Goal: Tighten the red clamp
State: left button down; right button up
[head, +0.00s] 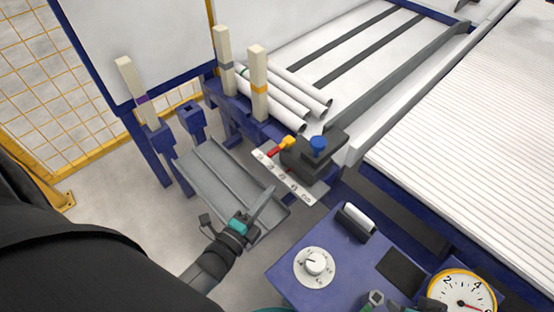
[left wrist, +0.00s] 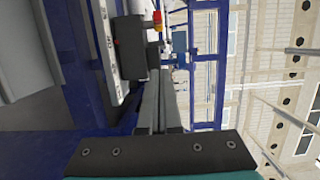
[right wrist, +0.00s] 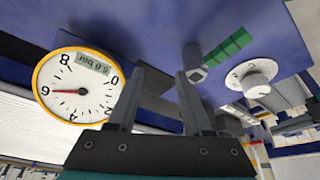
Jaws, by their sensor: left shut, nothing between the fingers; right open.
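The red clamp (head: 273,153) has a red lever with a yellow end, beside a dark block with a blue knob (head: 318,143) on the ruler-marked plate (head: 292,185). A small red and yellow piece, apparently the same clamp, shows near the top of the left wrist view (left wrist: 157,18). My left gripper (head: 267,196) is shut and empty, below and to the left of the clamp, apart from it in the head view. Its closed fingers also show in the left wrist view (left wrist: 160,105). My right gripper (right wrist: 158,82) is open and empty by the blue control panel, far from the clamp.
A grey sloped tray (head: 215,170) lies left of the clamp. White pipes (head: 285,92) lie behind it among upright posts (head: 259,85). The blue panel (head: 335,240) at front right carries a white dial (head: 314,264) and a pressure gauge (head: 461,297).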

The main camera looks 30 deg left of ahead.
aim_at(281, 147)
pick_arm(q)
jog(key=w+a+b, duration=0.3)
jog(key=w+b, duration=0.1)
jog(key=w, duration=0.5)
jog(key=shift+w, duration=0.35)
pick_arm(e)
jog(key=w+a+r+t+y, duration=0.2)
jog(key=w+a+t+y, duration=0.1)
jog(key=w+a+t, duration=0.2)
jog(key=shift+a+n+t, duration=0.3)
jog(key=shift+a+t, duration=0.1)
jog(key=shift+a, duration=0.3)
jog(key=shift+w+r, duration=0.1)
